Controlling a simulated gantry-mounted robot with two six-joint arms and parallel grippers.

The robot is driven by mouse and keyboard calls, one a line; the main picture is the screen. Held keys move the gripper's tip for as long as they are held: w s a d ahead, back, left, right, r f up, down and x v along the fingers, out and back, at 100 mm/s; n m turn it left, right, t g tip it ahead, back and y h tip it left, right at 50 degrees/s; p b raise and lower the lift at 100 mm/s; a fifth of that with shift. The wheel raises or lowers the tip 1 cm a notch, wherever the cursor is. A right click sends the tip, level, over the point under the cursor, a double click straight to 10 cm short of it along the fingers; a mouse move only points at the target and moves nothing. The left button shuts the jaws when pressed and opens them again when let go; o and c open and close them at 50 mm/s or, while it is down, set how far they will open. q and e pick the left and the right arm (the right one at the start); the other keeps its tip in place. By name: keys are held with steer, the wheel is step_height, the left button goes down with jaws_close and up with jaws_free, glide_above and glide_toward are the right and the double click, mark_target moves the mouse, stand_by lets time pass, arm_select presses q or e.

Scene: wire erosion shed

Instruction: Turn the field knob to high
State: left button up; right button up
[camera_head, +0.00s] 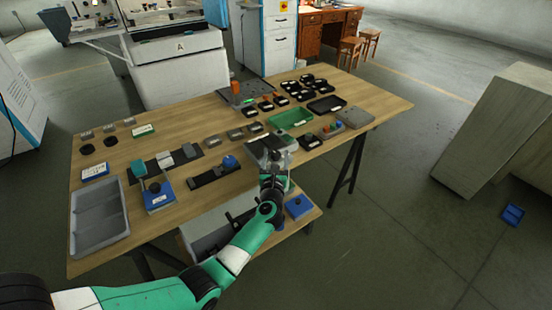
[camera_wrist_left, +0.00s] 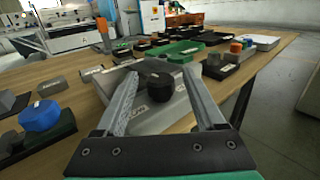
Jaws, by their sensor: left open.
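A black round knob (camera_wrist_left: 160,88) stands on a light grey box (camera_wrist_left: 150,114) in the left wrist view. My left gripper (camera_wrist_left: 161,74) is open, with one finger on each side of the knob. I cannot tell whether either finger touches it. In the head view my left gripper (camera_head: 273,158) is over the grey box (camera_head: 256,148) at the table's near edge and hides most of the knob. The knob's marks and setting are too small to read. My right gripper is not in view.
A blue knob on a dark base (camera_wrist_left: 40,116) is to the left in the wrist view. A green tray (camera_head: 291,118) and several dark small parts lie behind the box. A grey tray (camera_head: 98,235) lies at the table's left end. The floor on the right is mostly clear.

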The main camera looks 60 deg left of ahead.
arm_select(q)
steer(key=shift+x, duration=0.75)
steer(key=shift+c, duration=0.3)
jaws_close()
